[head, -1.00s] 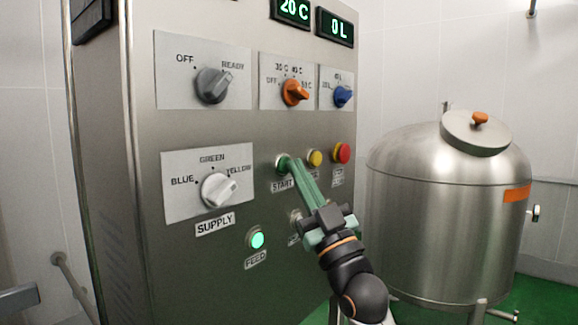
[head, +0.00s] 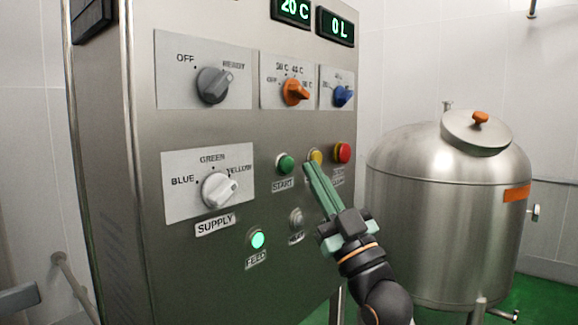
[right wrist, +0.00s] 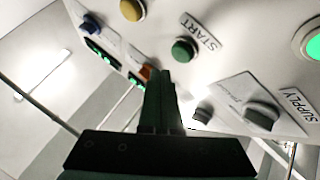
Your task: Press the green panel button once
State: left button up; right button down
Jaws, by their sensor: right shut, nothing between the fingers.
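The green panel button (head: 285,164), above the START label, is on the steel control panel (head: 240,130). It shows uncovered in the head view and also in the right wrist view (right wrist: 184,50). My right gripper (head: 308,167) is shut and empty. In the head view its fingertips lie to the right of the green button, just below and left of the yellow button (head: 316,157). In the right wrist view the fingers (right wrist: 160,76) point toward the panel, with the green button clear of the tips. My left gripper is not in view.
A red button (head: 342,152) is right of the yellow one. A lit green FEED light (head: 257,239) is lower down. The SUPPLY knob (head: 219,190) and orange (head: 296,92) and blue knobs (head: 343,95) stick out nearby. A steel tank (head: 445,220) stands at right.

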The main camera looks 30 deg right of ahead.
jog(key=s, duration=0.1)
jog(key=s+d, duration=0.1)
jog(key=s, duration=0.1)
jog(key=shift+s+d, duration=0.15)
dwell(0.7)
jog(key=w+a+f+g, duration=0.15)
jog(key=f+g, duration=0.25)
jog(key=f, duration=0.6)
jog(key=a+f+m+g, duration=0.1)
jog(key=a+f+g, duration=0.15)
jog(key=f, duration=0.75)
jog(key=a+f+g, duration=0.1)
jog(key=f+g, duration=0.3)
jog(key=f, duration=0.6)
jog(key=s+a+f+m+g+h, duration=0.15)
jog(key=s+f+g, duration=0.45)
jog(key=s+f, duration=0.6)
jog(key=s+a+f+g, duration=0.3)
jog(key=s+f+g, duration=0.4)
jog(key=s+f, duration=0.5)
jog(key=w+a+f+t+y, duration=0.1)
jog(key=w+a+f+t, duration=0.1)
jog(key=f, duration=0.3)
jog(key=w+a+f+t+y, duration=0.1)
jog(key=w+a+f+t, duration=0.1)
jog(key=f+t, duration=0.2)
jog(key=shift+w+f, duration=0.4)
jog(key=shift+f, duration=0.5)
